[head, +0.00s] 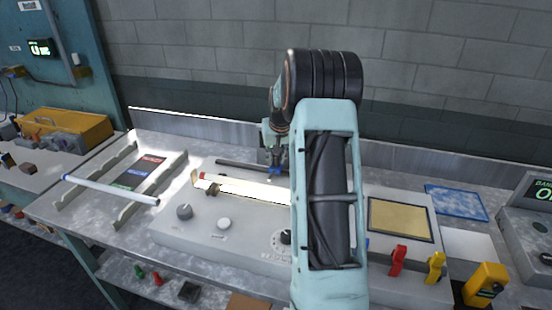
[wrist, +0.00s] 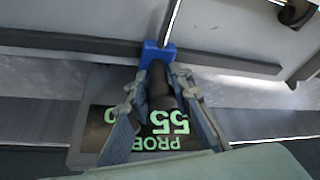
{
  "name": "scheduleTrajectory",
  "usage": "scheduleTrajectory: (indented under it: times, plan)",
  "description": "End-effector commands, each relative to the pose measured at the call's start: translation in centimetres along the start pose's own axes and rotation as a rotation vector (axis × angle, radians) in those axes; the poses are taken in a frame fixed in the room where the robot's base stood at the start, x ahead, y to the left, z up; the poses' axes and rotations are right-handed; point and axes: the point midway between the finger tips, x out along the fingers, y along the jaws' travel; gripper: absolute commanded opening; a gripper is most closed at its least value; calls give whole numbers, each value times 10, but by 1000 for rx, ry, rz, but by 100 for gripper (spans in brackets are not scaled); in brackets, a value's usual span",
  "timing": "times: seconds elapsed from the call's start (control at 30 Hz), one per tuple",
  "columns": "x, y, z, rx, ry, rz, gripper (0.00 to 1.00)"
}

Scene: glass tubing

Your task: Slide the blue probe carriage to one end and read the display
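The blue probe carriage (wrist: 155,52) sits on a dark rail (wrist: 75,43) in the wrist view, with rail on both sides of it. A dark post (wrist: 160,88) stands between the fingers of my gripper (wrist: 158,78), beside the carriage. The fingertips flank the post closely; whether both press on it I cannot tell. In the head view my gripper (head: 274,168) is at the rail (head: 238,165), largely hidden by my arm. A display (wrist: 105,118) with green "PROB" and "55" shows in the wrist view, partly covered by the fingers and post.
A bright glowing tube (head: 245,189) lies in front of the rail above a grey panel with knobs (head: 184,211). A white tube (head: 110,189) rests on a rack at left. Red (head: 397,260) and yellow (head: 436,266) clips and a yellow meter (head: 485,284) stand at right.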

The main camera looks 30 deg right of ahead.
Motion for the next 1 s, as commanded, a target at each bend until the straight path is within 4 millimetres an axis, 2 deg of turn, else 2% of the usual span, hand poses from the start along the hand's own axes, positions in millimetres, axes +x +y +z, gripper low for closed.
scheduleTrajectory:
  times: [0.33,0.43,0.57,0.8,1.0]
  plan:
    - [0,0,0,0,0,0,0]
    - [1,-7,-3,-2,0,-1,0]
    - [6,-31,-15,-5,2,-3,0]
    - [16,-89,-42,-5,2,-2,0]
    - [21,-113,-54,-1,1,0,0]
